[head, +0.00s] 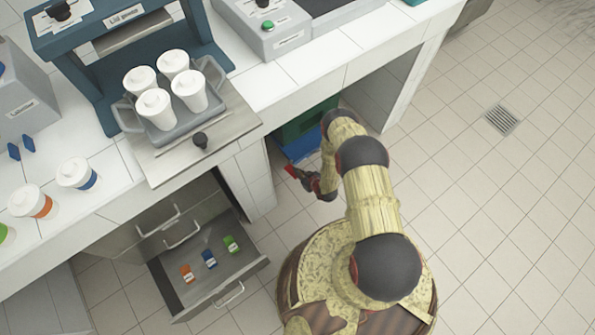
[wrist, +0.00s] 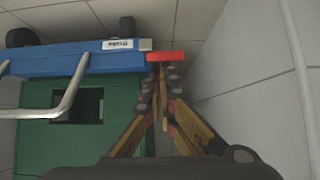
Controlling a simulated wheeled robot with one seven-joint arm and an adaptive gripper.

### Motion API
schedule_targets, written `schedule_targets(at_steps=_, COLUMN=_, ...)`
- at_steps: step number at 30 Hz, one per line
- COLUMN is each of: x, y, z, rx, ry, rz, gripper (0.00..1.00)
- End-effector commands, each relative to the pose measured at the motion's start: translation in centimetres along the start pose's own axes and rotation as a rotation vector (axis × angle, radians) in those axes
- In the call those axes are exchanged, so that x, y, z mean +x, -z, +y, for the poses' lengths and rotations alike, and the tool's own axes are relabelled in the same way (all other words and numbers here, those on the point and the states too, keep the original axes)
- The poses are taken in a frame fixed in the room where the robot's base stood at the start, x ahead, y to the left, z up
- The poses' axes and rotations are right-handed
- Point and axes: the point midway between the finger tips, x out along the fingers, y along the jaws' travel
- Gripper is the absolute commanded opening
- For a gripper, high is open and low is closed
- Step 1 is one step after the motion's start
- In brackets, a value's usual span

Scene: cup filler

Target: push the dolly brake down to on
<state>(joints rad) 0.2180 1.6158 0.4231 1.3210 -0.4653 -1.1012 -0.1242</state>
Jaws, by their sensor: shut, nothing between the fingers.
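The dolly is blue (wrist: 70,62) with a white label (wrist: 118,44), and also shows in the head view (head: 297,150) under the counter. Its brake is a red lever (wrist: 166,57) at the end of the blue frame, beside a grey block. The red also shows in the head view (head: 291,170). My gripper (wrist: 162,72) is shut and empty, its fingertips right at the red lever in the wrist view. I cannot tell whether they touch it. My gripper (head: 301,176) is low beside the dolly in the head view, partly hidden by my arm.
A green crate (wrist: 35,135) sits on the dolly. A bent metal handle (wrist: 70,95) crosses in front of it. Dark wheels (wrist: 126,27) show at the dolly. A pale wall (wrist: 245,95) stands close on the right. An open drawer (head: 253,267) juts out left of my arm.

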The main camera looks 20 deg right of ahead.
Motion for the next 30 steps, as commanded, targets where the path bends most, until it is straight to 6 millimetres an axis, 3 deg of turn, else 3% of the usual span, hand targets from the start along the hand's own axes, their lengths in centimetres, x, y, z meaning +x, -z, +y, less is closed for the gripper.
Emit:
schedule_targets(at_steps=11, x=-0.1, y=-1.1, z=-0.1, rx=0.001, ry=0.000, rz=-0.003, gripper=0.00)
schedule_targets(at_steps=30, x=1.0, y=-5.9, z=-0.1, rx=0.002, ry=0.001, rz=-0.003, gripper=0.00)
